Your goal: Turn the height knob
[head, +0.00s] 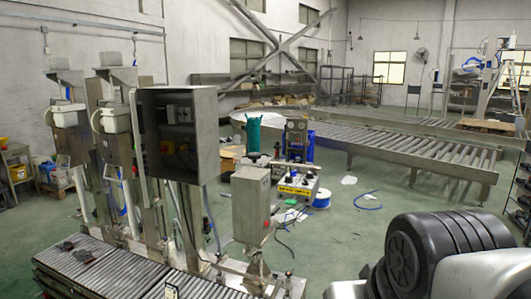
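The twin lance machine (130,165) stands at the left, with two upright columns behind a roller conveyor. I cannot pick out the height knob for certain at this size. My gripper is not in view. A black and white rounded part of my own arm fills the lower right corner.
A near roller conveyor (105,272) runs along the bottom left in front of the machine. A long roller conveyor (400,148) crosses the back. A white and yellow unit (298,188) and blue hose (368,203) lie behind the small box. Green floor (350,240) is open at centre right.

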